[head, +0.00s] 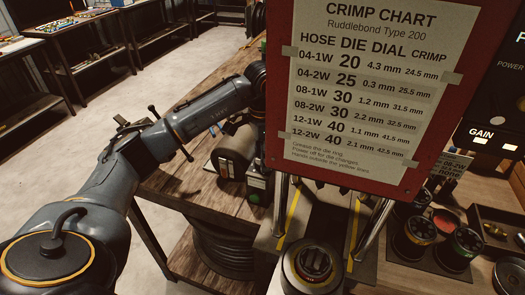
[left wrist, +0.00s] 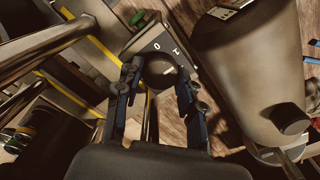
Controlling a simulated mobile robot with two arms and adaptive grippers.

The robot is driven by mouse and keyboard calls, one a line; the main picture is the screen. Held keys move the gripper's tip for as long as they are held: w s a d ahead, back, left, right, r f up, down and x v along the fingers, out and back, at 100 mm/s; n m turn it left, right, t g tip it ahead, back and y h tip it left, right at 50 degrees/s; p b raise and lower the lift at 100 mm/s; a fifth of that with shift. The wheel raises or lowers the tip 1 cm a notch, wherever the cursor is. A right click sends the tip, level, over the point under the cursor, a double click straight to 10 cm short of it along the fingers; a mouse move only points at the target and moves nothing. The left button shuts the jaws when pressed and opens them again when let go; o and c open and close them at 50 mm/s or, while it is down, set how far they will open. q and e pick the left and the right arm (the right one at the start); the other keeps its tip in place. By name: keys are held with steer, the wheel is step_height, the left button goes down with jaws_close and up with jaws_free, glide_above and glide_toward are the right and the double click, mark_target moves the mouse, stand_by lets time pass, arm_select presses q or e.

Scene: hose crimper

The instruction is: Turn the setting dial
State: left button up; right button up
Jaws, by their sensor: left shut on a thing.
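The setting dial (left wrist: 162,72) is a dark round knob with a pale mark, on a grey box (left wrist: 155,42) with white digits on its face. My left gripper (left wrist: 160,76) is shut on the dial, one finger on each side of it. In the head view my left arm reaches from the left to beside the crimp chart (head: 375,85), and its fingers are hard to make out there. The dial cannot be made out clearly in the head view. My right gripper is not in view.
Metal posts (head: 281,203) and the red-framed chart stand close to the arm. Die holders (head: 420,229) sit at the right. The wooden bench top (head: 180,185) has free room at the left.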

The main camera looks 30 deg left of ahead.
arm_select(q)
steer(key=shift+n+p, duration=0.3)
steer(key=shift+n, duration=0.1)
steer(key=o, duration=1.2)
